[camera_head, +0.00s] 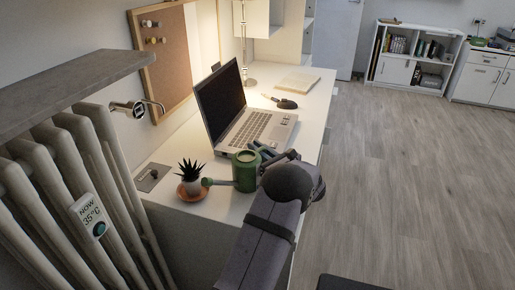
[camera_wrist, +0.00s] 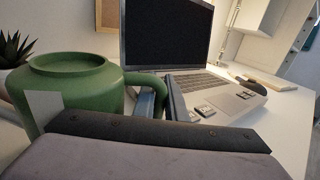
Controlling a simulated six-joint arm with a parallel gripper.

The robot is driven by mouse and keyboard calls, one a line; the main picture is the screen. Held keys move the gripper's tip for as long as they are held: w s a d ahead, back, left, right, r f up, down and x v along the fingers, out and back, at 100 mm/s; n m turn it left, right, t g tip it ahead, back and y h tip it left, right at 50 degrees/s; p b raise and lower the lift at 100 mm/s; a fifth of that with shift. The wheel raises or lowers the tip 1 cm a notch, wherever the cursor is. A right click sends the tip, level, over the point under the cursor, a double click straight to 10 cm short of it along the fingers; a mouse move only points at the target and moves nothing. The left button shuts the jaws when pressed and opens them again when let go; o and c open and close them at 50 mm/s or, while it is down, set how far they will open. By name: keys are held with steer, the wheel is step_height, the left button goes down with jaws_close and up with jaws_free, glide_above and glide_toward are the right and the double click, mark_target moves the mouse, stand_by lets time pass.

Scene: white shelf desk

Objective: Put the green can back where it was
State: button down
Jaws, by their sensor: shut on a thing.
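The green can (camera_head: 244,174) is a watering can at the near part of the white desk, its spout pointing left toward the potted plant. In the wrist view the can (camera_wrist: 78,88) fills the left side, upright or nearly so, with its looped handle to the right. My gripper (camera_head: 263,149) is on the handle side of the can. In the wrist view my gripper (camera_wrist: 160,97) is shut on the handle. My arm covers the desk's near right part. I cannot tell whether the can's base touches the desk.
A spiky plant in a white pot (camera_head: 192,183) on an orange saucer stands just left of the can, close to its spout. An open laptop (camera_head: 255,128) stands behind. A dark object (camera_head: 285,103) and a notebook lie farther back. A radiator (camera_head: 75,165) stands at left.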

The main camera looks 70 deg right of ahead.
steer(key=c, duration=1.8)
jaws_free()
steer(key=shift+f, duration=0.1)
steer(key=shift+v, duration=3.75)
steer(key=shift+r, duration=0.25)
